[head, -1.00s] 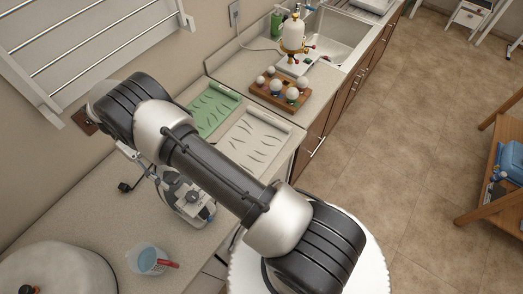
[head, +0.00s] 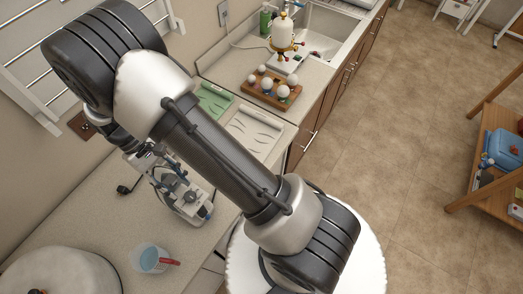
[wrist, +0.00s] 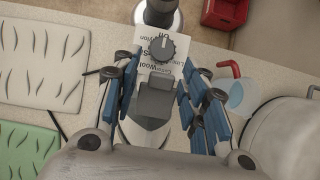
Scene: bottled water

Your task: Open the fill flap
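A pale appliance with a dial (wrist: 161,47) and a white panel lettered with fabric names, such as Wool and Nylon, lies under my gripper in the wrist view. A dark grey flap-like piece (wrist: 156,104), likely the fill flap, sits between the fingers; it looks closed, but I cannot be sure. My gripper (wrist: 158,88) is open, its blue-padded fingers spread on both sides of this piece. I cannot tell whether they touch it. In the head view my gripper (head: 172,180) is low over the counter, and the appliance (head: 190,208) shows partly beneath it.
A clear jug of water (head: 151,259) with a red handle stands near a large rounded vessel (head: 62,272). A green grooved tray (head: 213,99) and a white one (head: 256,132) lie farther back. A wooden rack of balls (head: 270,91) stands near the sink.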

